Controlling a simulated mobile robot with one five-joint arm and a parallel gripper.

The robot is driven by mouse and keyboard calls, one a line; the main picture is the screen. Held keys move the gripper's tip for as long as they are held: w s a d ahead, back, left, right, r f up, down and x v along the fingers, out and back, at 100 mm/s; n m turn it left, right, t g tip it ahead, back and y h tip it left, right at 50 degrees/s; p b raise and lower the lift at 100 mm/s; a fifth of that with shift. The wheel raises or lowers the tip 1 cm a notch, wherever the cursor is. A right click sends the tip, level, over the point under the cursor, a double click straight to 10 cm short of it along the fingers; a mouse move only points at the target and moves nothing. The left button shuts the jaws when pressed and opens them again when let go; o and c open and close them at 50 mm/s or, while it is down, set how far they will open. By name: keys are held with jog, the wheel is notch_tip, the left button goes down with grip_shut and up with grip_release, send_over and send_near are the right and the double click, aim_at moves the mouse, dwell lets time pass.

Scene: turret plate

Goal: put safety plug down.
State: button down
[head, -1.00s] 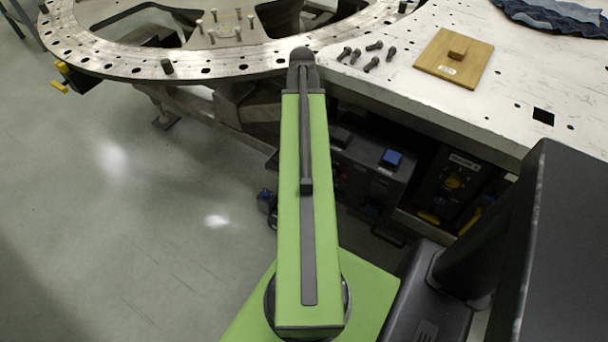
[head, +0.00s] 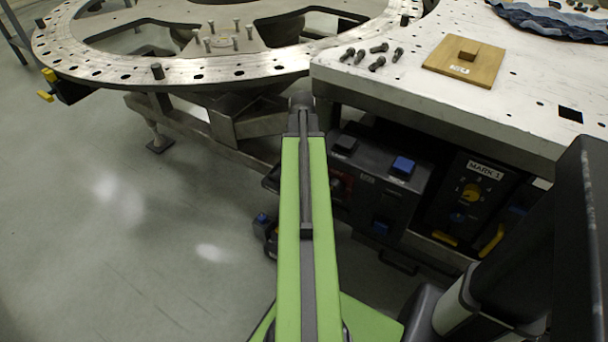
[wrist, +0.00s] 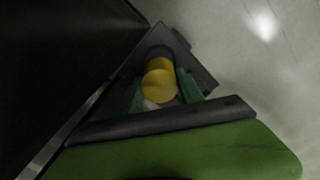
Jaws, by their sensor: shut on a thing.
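The safety plug (wrist: 160,78) is a yellow, rounded cylinder in the wrist view. My gripper (wrist: 163,92) is shut on it, with a dark green finger on each side. Dark surroundings and a dark block edge lie around the plug, and its far end is not clear. In the head view my green arm reaches forward and ends just short of the table corner, below the level of the tabletop. The gripper and plug are hidden there behind my arm.
A perforated ring plate (head: 215,70) stands at the back left, and a white perforated table (head: 440,95) at the right. On it lie several dark bolts (head: 377,63) and a wooden board (head: 440,66). Below are dark control boxes (head: 385,180). Floor at left is clear.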

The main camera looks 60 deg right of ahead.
notch_tip(320, 180, down, 4)
jog(key=b, duration=0.3)
jog(key=shift+r, duration=0.2)
jog(key=shift+f, duration=0.15)
jog(key=c, duration=0.7)
grip_release()
jog(key=shift+c, duration=0.2)
notch_tip(320, 180, up, 13)
jog(key=p, duration=1.2)
jog(key=shift+f+p, duration=0.2)
jog(key=shift+p, duration=0.15)
jog(key=shift+f, duration=0.1)
